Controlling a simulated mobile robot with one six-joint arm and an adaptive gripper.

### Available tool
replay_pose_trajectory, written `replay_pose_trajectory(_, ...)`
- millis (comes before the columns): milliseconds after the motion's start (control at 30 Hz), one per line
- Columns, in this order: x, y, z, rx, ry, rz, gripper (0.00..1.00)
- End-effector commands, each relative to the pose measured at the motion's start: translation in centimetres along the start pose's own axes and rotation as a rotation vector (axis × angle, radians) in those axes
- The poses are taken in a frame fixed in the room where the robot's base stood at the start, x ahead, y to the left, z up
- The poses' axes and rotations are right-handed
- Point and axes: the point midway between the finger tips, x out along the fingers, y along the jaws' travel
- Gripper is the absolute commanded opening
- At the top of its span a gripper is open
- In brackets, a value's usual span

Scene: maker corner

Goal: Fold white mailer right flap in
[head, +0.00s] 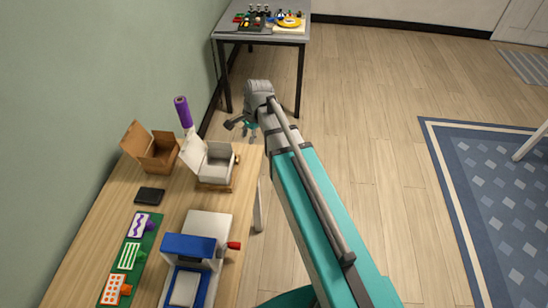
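The white mailer (214,175) stands open near the right edge of the wooden table, on a low wooden base (211,188). Its lid (193,152) stands up and leans to the left. Its right flap is too small to make out clearly. My gripper (246,128) is beyond the mailer and a little to its right, apart from it. My arm reaches up to it from the lower right. The fingers are small and partly hidden by the wrist, so their opening cannot be told.
An open brown box (155,153) stands left of the mailer, with a purple roll (183,111) behind. A black slab (150,195), a green board (130,257) and a blue-white machine (197,250) share the table (105,215). A grey table (236,31) is farther back.

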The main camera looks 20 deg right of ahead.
Motion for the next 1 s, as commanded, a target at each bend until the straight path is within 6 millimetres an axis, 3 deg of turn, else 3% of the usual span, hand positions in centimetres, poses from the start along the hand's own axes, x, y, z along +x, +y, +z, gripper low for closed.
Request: replay_pose_trajectory(1000,-1.3,8.6,0.6,-0.670,0.071,0.120,0.38)
